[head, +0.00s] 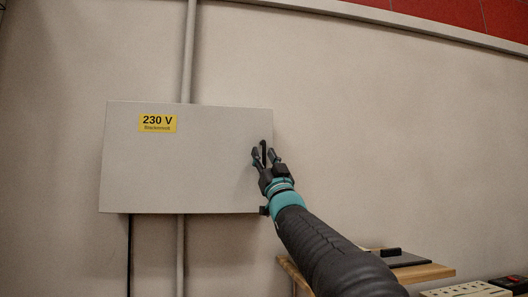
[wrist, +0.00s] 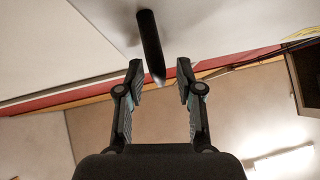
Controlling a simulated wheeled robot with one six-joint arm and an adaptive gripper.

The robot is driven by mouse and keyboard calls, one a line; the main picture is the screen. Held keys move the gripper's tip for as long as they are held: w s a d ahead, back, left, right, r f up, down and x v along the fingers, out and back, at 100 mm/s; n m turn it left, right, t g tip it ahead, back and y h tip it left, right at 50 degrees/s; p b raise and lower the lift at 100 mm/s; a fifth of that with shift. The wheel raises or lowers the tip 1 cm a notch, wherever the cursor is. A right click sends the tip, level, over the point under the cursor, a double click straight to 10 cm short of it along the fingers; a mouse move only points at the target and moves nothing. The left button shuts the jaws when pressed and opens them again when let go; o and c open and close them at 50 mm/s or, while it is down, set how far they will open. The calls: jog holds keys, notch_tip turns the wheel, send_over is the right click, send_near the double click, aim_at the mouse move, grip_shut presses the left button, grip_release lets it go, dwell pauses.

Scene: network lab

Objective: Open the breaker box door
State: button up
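The breaker box (head: 185,160) is a wide light grey box on the wall in the head view, with a yellow "230 V" label (head: 157,123). Its door looks shut. A dark handle (head: 263,152) is near the right edge of its front. My gripper (head: 265,157) is at this handle, its fingers on either side in the head view. In the wrist view my gripper (wrist: 159,82) is open, and the dark handle (wrist: 150,45) reaches down to the gap between the fingertips. The fingers look apart from the handle.
A grey conduit (head: 189,50) runs up the wall above the box, and a black cable (head: 130,255) hangs below it. A wooden table (head: 430,271) with a dark flat object (head: 405,259) stands at the lower right. The wall right of the box is clear.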

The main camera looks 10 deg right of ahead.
jog(key=shift+w+r, duration=0.15)
grip_shut()
